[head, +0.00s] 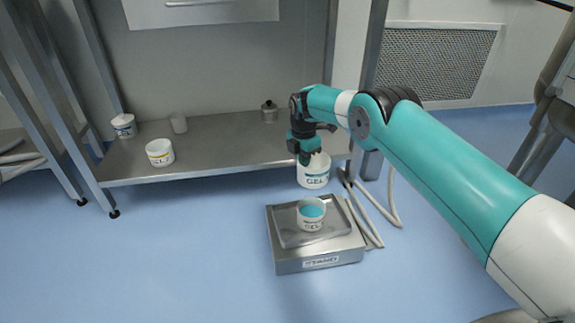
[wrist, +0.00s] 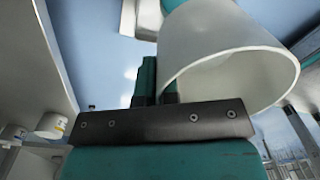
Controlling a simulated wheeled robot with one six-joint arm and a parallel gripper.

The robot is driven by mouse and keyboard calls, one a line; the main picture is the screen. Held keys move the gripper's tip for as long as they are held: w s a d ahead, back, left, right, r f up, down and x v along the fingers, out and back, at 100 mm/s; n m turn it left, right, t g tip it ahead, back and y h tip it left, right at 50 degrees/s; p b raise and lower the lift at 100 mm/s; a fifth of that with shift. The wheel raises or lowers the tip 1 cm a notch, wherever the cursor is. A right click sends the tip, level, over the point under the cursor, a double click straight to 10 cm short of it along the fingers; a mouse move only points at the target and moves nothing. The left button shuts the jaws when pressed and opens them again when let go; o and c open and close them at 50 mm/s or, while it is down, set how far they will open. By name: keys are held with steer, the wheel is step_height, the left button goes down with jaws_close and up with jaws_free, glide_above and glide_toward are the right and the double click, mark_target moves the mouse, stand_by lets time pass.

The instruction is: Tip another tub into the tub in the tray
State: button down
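A small white tub (head: 311,225) labelled GEL stands upright in a shallow metal tray (head: 291,239). Teal gel shows inside it. The tray lies on a low metal stand (head: 320,262) on the floor. My gripper (head: 306,156) is above and slightly behind this tub. It is shut on the wall of another white GEL tub (head: 314,178), which hangs roughly upright, apart from the tub below. In the wrist view my gripper's fingers (wrist: 158,88) meet the held tub (wrist: 225,50) at its rim. The contents of the held tub cannot be made out.
Pale hoses (head: 377,209) run beside the stand on the right. The floor at left is clear.

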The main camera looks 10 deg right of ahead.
steer(key=shift+a+r+p, duration=0.1)
steer(key=shift+r+p, duration=1.1)
steer(key=shift+r, duration=0.35)
steer(key=shift+s, duration=0.1)
